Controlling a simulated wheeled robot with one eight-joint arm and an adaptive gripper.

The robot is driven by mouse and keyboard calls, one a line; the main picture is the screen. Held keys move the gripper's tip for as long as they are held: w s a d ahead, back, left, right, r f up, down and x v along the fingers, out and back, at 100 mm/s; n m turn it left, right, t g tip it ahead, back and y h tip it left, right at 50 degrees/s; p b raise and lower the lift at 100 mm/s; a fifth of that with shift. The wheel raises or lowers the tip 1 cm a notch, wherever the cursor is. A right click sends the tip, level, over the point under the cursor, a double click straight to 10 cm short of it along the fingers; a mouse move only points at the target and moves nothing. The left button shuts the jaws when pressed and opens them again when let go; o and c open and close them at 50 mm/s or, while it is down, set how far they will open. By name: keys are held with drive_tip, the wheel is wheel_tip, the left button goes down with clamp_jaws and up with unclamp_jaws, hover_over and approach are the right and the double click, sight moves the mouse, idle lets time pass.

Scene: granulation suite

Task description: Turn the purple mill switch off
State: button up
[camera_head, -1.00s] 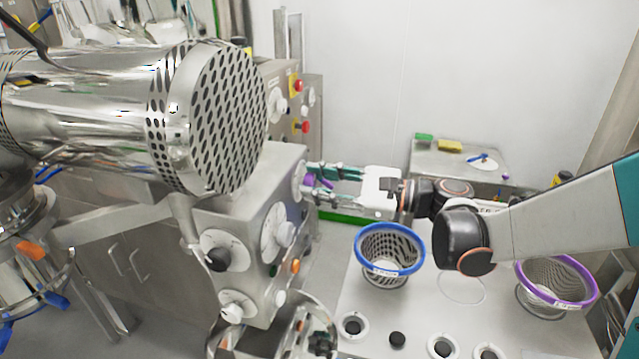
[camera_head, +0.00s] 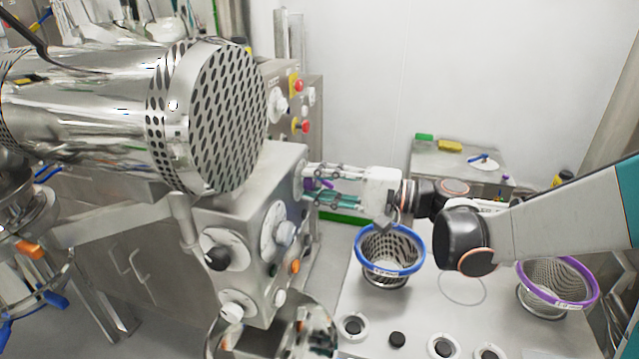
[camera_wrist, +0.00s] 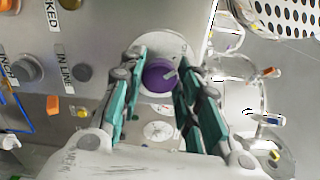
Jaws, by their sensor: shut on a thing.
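The purple mill switch (camera_wrist: 158,76) is a round knob with a pale pointer mark, set in a white round plate on the grey control box. In the wrist view it sits between the fingertips of my gripper (camera_wrist: 160,72), with a teal-padded finger on either side. In the head view my gripper (camera_head: 312,185) reaches in from the right to the right side of the control box (camera_head: 285,165), with a little purple showing between its fingers. The gripper is shut on the purple switch.
Other knobs and an orange switch (camera_wrist: 53,105) sit near the purple one. The perforated steel drum (camera_head: 215,115) is left of my gripper. A blue-rimmed basket (camera_head: 390,232) and a purple-rimmed basket (camera_head: 590,300) stand on the table at right.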

drive_tip(key=shift+n, duration=0.6)
drive_tip(key=o, duration=1.1)
drive_tip(key=shift+c, duration=0.2)
drive_tip(key=shift+d, duration=0.15)
drive_tip(key=v, duration=1.1)
drive_tip(key=shift+s+d, duration=0.15)
drive_tip(key=shift+d, duration=0.2)
